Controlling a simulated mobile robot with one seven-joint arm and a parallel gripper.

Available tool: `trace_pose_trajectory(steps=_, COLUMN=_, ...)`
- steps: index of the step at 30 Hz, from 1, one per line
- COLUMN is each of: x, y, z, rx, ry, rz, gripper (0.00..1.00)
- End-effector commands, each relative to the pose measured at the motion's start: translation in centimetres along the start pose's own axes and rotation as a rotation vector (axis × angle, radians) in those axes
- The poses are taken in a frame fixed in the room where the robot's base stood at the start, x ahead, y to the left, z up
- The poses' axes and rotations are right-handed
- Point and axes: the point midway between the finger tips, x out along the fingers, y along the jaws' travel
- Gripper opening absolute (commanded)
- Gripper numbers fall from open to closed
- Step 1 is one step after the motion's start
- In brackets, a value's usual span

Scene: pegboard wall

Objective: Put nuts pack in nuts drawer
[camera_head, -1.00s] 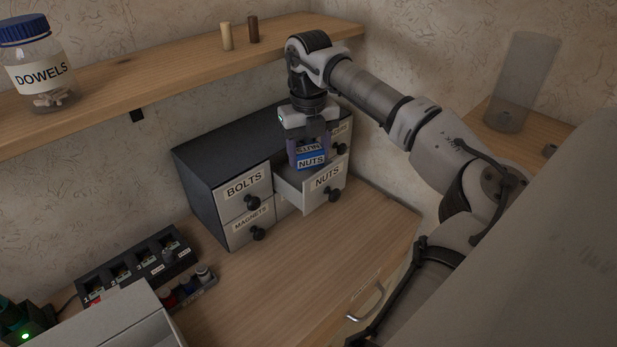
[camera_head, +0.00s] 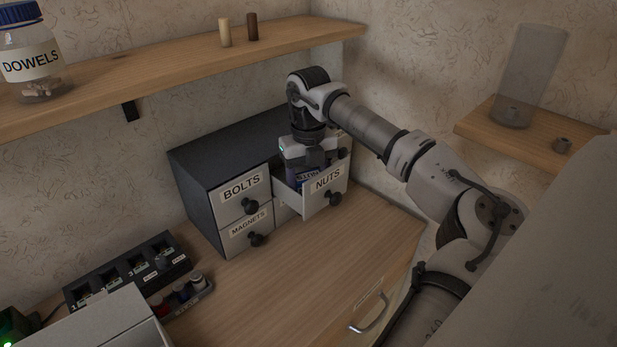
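The nuts drawer (camera_head: 325,191) is pulled out of the dark drawer cabinet, its label reading NUTS and its black knob facing forward. My gripper (camera_head: 308,172) points down into the open drawer. The blue nuts pack (camera_head: 308,178) is between its fingers, low inside the drawer and partly hidden by the drawer front. The fingertips are largely hidden, so I cannot tell whether they still press on the pack or whether it touches the drawer floor.
The BOLTS drawer (camera_head: 241,195) and MAGNETS drawer (camera_head: 248,229) are closed on the left. A wooden shelf (camera_head: 170,78) with a DOWELS jar (camera_head: 33,62) runs above. The middle worktop is clear.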

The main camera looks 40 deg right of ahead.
Motion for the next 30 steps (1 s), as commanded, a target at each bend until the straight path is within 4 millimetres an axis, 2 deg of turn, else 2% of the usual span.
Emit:
trace_pose_trajectory(steps=8, x=-0.1, y=0.0, z=0.0, rx=0.000, ry=0.000, rz=0.000, gripper=0.65)
trace_pose_trajectory(steps=13, x=-1.0, y=0.0, z=0.1, rx=0.000, ry=-0.003, rz=-0.001, gripper=0.65)
trace_pose_trajectory(steps=24, x=-6.9, y=0.0, z=0.1, rx=0.001, ry=-0.002, rz=-0.002, gripper=0.65)
trace_pose_trajectory(steps=30, x=-7.9, y=0.0, z=0.0, rx=0.000, ry=0.000, rz=0.001, gripper=0.65)
